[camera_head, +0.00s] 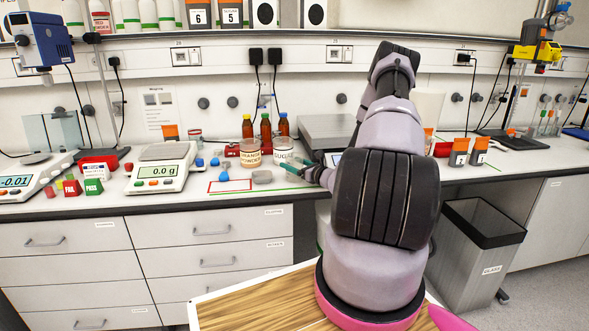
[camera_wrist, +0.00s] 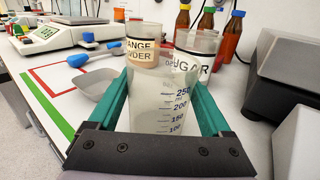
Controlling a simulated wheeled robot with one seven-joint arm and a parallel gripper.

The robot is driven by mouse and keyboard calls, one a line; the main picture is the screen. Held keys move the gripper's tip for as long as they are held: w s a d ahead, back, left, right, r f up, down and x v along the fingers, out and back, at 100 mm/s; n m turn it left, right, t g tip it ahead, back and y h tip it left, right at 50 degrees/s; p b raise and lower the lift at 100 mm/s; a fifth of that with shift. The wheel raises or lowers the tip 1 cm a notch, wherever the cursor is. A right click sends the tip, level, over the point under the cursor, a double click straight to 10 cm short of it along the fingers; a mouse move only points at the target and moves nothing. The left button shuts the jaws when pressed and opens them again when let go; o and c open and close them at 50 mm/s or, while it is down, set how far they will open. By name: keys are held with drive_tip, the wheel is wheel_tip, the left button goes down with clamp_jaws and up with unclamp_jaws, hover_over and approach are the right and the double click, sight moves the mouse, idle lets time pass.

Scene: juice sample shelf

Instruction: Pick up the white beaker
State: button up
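The white beaker (camera_wrist: 160,104) is a translucent cup with printed volume marks up to 250. In the wrist view it stands upright between the two green fingers of my gripper (camera_wrist: 155,88). The fingers lie along its left and right sides, spread about as wide as the beaker. I cannot tell whether both press on its wall. In the head view my gripper (camera_head: 306,168) is low over the counter beside the sugar jar, partly behind my arm. I cannot make out the beaker clearly there.
The orange powder jar (camera_head: 250,154) and sugar jar (camera_head: 283,151) stand close behind the beaker, with brown bottles (camera_head: 266,131) behind them. A grey scoop (camera_wrist: 101,83) lies to the left. A grey device (camera_wrist: 287,60) stands close on the right. A scale (camera_head: 161,167) is further left.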

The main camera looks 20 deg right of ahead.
drive_tip(key=c, duration=0.5)
